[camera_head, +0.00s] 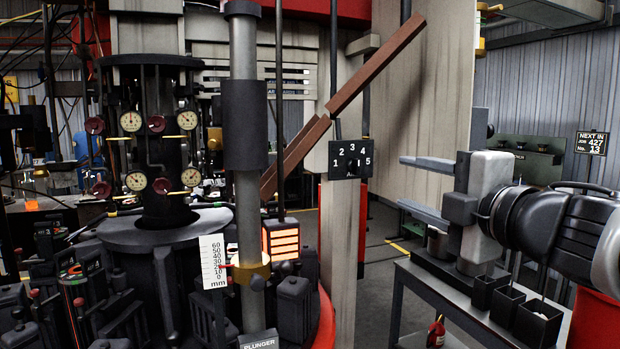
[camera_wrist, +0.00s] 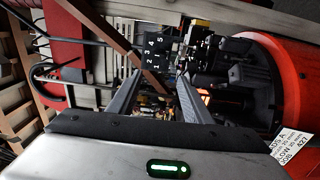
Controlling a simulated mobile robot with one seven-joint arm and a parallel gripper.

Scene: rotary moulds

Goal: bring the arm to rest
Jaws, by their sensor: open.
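My gripper (camera_head: 426,188) is at the right of the head view, at the end of my dark arm. Its two grey fingers point left and stand apart, with nothing between them. The fingers are clear of the pale upright panel (camera_head: 345,250) and the black plate numbered 1 to 5 (camera_head: 351,158). In the wrist view my gripper (camera_wrist: 159,76) also shows open and empty. Beyond its fingertips are the numbered plate (camera_wrist: 157,48) and a brown bar (camera_wrist: 112,38).
A brown two-part lever (camera_head: 376,65) slants across the middle. The plunger column (camera_head: 246,200) with a mm scale (camera_head: 213,262) stands left, before a rotary machine with gauges (camera_head: 131,121). A bench (camera_head: 440,300) with black bins (camera_head: 537,322) lies below my gripper. A red drum (camera_head: 597,320) is at lower right.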

